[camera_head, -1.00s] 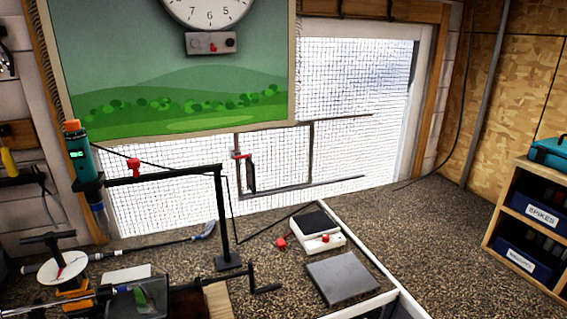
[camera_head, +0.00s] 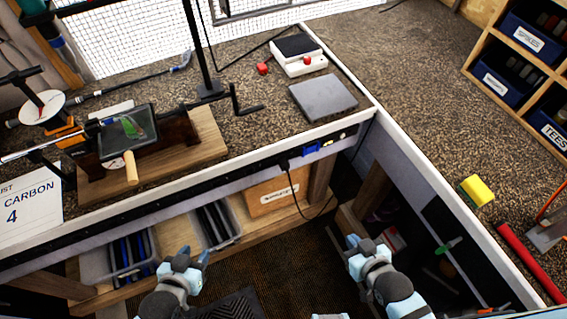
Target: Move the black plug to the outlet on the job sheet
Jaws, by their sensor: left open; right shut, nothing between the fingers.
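The black plug (camera_head: 285,164) sits at the dark outlet strip (camera_head: 262,166) along the bench's front edge. Its black cord hangs down from it. The individual outlets and any numbers are too small to read. The job sheet (camera_head: 30,214) stands at the left, partly cut off by the frame, and shows "CARBON" and "4". My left gripper (camera_head: 195,255) is open and empty, below the strip and left of the plug. My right gripper (camera_head: 356,242) is shut and empty, below and right of the plug, apart from the cord.
A blue item (camera_head: 318,149) is on the strip right of the plug. Below are bins (camera_head: 216,226) and a cardboard box (camera_head: 277,194) on a shelf. Floor space lies between my grippers.

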